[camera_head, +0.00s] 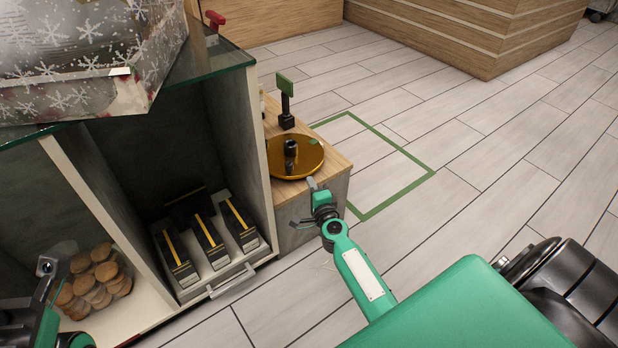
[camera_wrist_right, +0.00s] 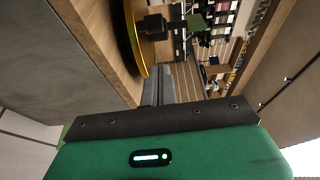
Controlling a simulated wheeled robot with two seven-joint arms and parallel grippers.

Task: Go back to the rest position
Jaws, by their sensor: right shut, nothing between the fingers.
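In the head view my right gripper (camera_head: 313,184) is shut and empty beside the front edge of a round gold plate (camera_head: 306,165) on a wooden-topped counter. The right wrist view shows the grey fingers (camera_wrist_right: 158,84) held together, with the gold plate's rim (camera_wrist_right: 139,52) just beyond. I cannot tell whether the fingers touch the plate or counter. Part of my left arm shows at the lower left of the head view, near a clear container of biscuits (camera_head: 95,274). Its end (camera_head: 46,268) is small, and its finger state is unclear.
A glass-topped display case (camera_head: 232,60) stands at left, with a snowflake-patterned box (camera_head: 85,50) on top and black boxes with yellow stripes (camera_head: 208,238) inside. A black stand with a green sign (camera_head: 285,85) is behind the plate. A green floor outline (camera_head: 405,190) encloses bare tiles.

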